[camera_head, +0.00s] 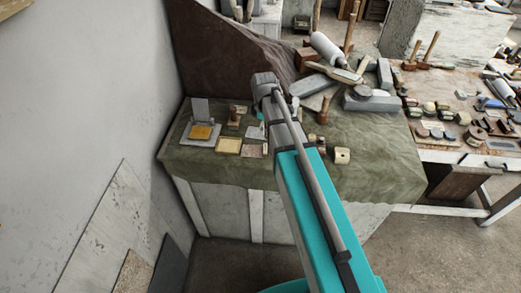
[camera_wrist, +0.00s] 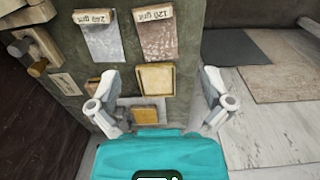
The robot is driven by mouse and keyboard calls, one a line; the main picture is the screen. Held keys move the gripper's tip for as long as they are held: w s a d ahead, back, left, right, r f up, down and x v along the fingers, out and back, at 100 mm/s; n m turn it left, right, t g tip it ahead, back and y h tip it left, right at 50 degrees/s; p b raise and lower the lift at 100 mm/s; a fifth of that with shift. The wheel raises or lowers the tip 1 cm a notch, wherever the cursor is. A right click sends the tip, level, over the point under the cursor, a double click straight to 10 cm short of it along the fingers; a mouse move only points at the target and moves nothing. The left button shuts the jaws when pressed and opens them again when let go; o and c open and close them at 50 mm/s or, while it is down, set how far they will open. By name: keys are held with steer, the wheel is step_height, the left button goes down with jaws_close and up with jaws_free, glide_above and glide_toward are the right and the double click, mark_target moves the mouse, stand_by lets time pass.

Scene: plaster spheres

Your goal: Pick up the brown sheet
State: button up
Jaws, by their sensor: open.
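The brown sheet (camera_wrist: 158,40) lies flat on the green-covered bench in the wrist view, with a label reading "120 grit" on its end. It also shows in the head view (camera_head: 251,151), near the bench's front edge. A greyer sheet (camera_wrist: 104,40) labelled "240 grit" lies beside it. My gripper (camera_wrist: 160,85) is open and empty, its two fingers spread apart above the bench. The brown sheet is ahead of the fingertips, not between them. In the head view my arm hides most of the gripper.
A framed yellow square (camera_wrist: 156,79) lies between the fingertips in the wrist view. Another yellow square sits on a block (camera_head: 201,131). Wooden-handled tools (camera_wrist: 28,55) are at the left. Grey blocks (camera_head: 372,103) crowd the bench's back right. Slabs (camera_wrist: 272,88) lean below its front.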

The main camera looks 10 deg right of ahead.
steer(key=shift+w+r+n, duration=0.1)
steer(key=shift+w+n, duration=0.4)
steer(key=shift+w, duration=0.1)
steer(key=b, duration=0.9)
glide_above(264, 148)
steer(key=f, duration=0.8)
steer(key=shift+a+f, duration=0.25)
steer(key=shift+f, duration=0.05)
steer(key=shift+s+d+f+b, duration=0.1)
steer(key=shift+f+b, duration=1.1)
steer(key=shift+f, duration=0.15)
steer(key=shift+d+f+b, duration=0.1)
steer(key=shift+f+b, duration=1.1)
steer(key=shift+f, duration=0.1)
steer(key=c, duration=0.7)
